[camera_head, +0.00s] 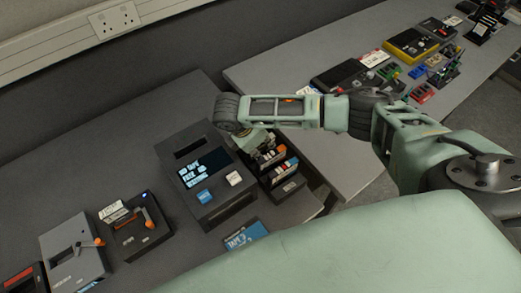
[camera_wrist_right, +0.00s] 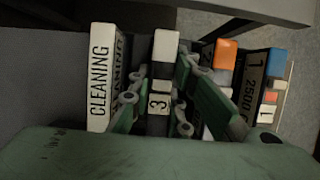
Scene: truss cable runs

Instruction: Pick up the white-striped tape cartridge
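The white-striped tape cartridge (camera_wrist_right: 165,47) stands upright in the right wrist view, with a white top band and a label "3". My right gripper (camera_wrist_right: 160,98) has one finger on each side of it, and the fingers look slightly apart from its sides. In the head view my right gripper (camera_head: 262,143) is over the dark cartridge rack (camera_head: 290,187), partly hidden by my arm. My left gripper is not in view.
A white "CLEANING" cartridge (camera_wrist_right: 101,75) stands close on the left. An orange-banded cartridge (camera_wrist_right: 224,54) and a blue-banded one (camera_wrist_right: 276,62) stand on the right. A tape unit with a screen (camera_head: 204,172) is beside the rack.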

